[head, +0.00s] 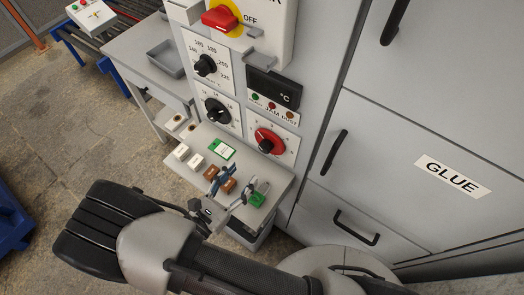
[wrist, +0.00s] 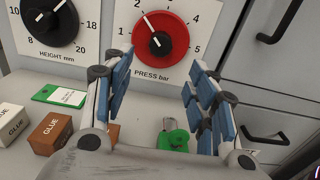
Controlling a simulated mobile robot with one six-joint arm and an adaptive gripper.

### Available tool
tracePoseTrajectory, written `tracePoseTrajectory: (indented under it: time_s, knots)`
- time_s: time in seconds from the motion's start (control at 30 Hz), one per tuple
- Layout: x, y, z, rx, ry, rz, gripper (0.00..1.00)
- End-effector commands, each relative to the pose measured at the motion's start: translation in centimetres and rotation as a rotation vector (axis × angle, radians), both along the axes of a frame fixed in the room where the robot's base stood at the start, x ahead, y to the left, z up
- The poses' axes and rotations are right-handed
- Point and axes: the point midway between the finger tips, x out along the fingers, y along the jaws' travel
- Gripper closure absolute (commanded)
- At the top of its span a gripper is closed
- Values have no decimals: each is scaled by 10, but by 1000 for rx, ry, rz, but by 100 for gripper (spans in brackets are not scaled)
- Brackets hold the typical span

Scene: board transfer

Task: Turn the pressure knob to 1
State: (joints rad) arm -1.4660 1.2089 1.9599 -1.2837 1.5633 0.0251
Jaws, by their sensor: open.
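The pressure knob (wrist: 160,38) is a round red knob with a dark centre on a white plate marked PRESS bar, with a scale including 1, 2, 4 and 5. It also shows in the head view (head: 268,141). Its white pointer line slants up and left, nearer the 2 than the 1. My gripper (wrist: 160,88) is open, with its blue-padded fingers spread below and in front of the knob, apart from it. Nothing is between the fingertips. In the head view my gripper (head: 232,188) is over the shelf, below the knob.
A black height knob (wrist: 55,18) is left of the pressure knob. On the shelf (head: 272,178) are a green tag (wrist: 60,95), white and brown GLUE blocks (wrist: 50,133) and a green padlock (wrist: 174,140). Cabinet drawers with black handles (head: 357,227) stand at right.

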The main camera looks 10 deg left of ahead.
Motion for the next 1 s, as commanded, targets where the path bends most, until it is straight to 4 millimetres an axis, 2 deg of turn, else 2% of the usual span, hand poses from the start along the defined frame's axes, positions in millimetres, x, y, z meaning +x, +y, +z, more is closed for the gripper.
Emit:
tracePoseTrajectory:
  time_s: [0.1,0.3,0.5,0.7,0.93,1.0]
  knots:
    - [26,-12,-1,1,0,-7,47]
    - [64,-28,-1,1,0,-6,47]
    - [89,-38,-1,1,0,-3,47]
    - [98,-41,0,1,0,0,47]
    - [98,-41,0,1,0,0,47]
    - [98,-41,0,1,0,0,52]
